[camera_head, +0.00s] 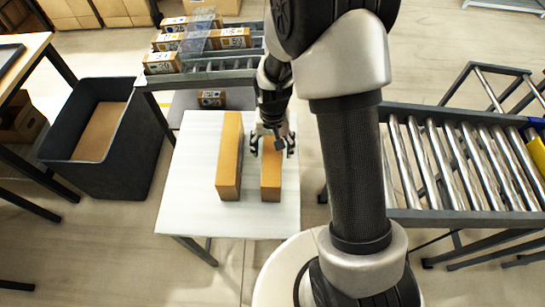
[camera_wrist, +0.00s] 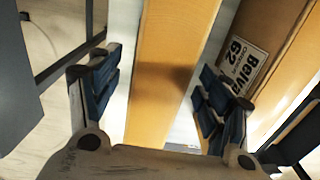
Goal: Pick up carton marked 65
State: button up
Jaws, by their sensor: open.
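Two long orange-brown cartons stand side by side on a small white table. My gripper (camera_head: 272,147) is over the right carton (camera_head: 271,182), with a finger on each side of it. In the wrist view my open gripper (camera_wrist: 158,88) has this carton (camera_wrist: 170,40) between its fingers, with gaps on both sides. The face of it that shows is plain, and I read no number on it. The left carton (camera_head: 229,158) stands apart from it. A carton beside the fingers in the wrist view (camera_wrist: 285,45) has a label that reads 62. I cannot read 65 anywhere.
The white table (camera_head: 190,195) has clear room left and in front of the cartons. A rack (camera_head: 205,78) behind holds several labelled cartons and a clear sheet. A dark bin (camera_head: 125,175) stands left. A roller conveyor (camera_head: 455,165) is on the right.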

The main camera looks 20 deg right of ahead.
jog(key=f+b, duration=0.2)
jog(key=f, duration=0.3)
jog(key=shift+w, duration=0.2)
jog(key=c, duration=1.5)
